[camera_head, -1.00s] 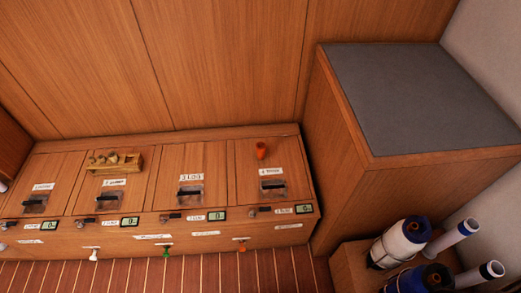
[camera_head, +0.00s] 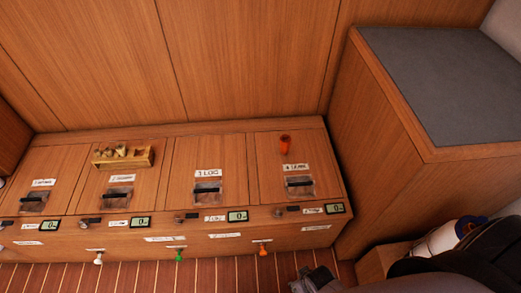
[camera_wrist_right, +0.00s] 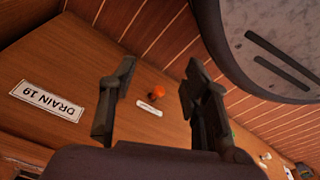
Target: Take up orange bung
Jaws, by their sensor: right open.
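The orange bung (camera_head: 263,249) sits on the front face of the wooden bench, below a small white label, to the right of a green bung (camera_head: 179,255) and a white bung (camera_head: 98,258). In the right wrist view the orange bung (camera_wrist_right: 157,92) shows between the two fingers, beyond their tips, with its label beside it. My right gripper (camera_head: 308,276) is at the bottom of the head view, right of the bung and apart from it. It is open and empty in the wrist view (camera_wrist_right: 161,68). My left gripper is not in view.
An orange cup-like thing (camera_head: 285,145) stands on the bench top (camera_head: 225,150). A wooden rack (camera_head: 123,157) with several pale pieces is further left. A tall grey-topped cabinet (camera_head: 440,90) rises at the right. A white spool (camera_head: 440,240) is partly hidden by my right arm.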

